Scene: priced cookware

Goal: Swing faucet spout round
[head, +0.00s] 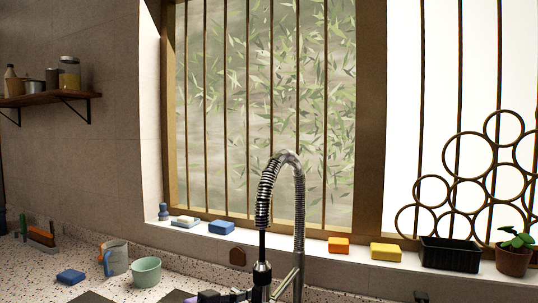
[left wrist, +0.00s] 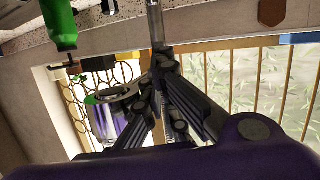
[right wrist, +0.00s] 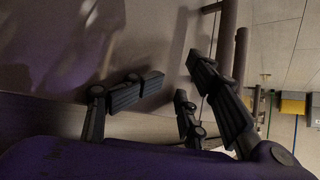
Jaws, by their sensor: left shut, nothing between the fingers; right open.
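The faucet (head: 299,215) stands in front of the window in the head view. Its metal spout arches up and over to the left, and its coiled hose ends in a dark spray head (head: 261,275) hanging down. My left gripper (head: 236,296) shows at the bottom edge, just left of the spray head. In the left wrist view my left gripper (left wrist: 163,55) is shut and empty, its tips close to a metal rod of the faucet (left wrist: 155,22); I cannot tell if they touch. My right gripper (right wrist: 174,74) is open and empty in the right wrist view. The faucet base is hidden.
A blue sponge (head: 222,228), an orange sponge (head: 339,245), a yellow sponge (head: 386,251), a black planter (head: 449,254) and a potted plant (head: 513,258) line the sill.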

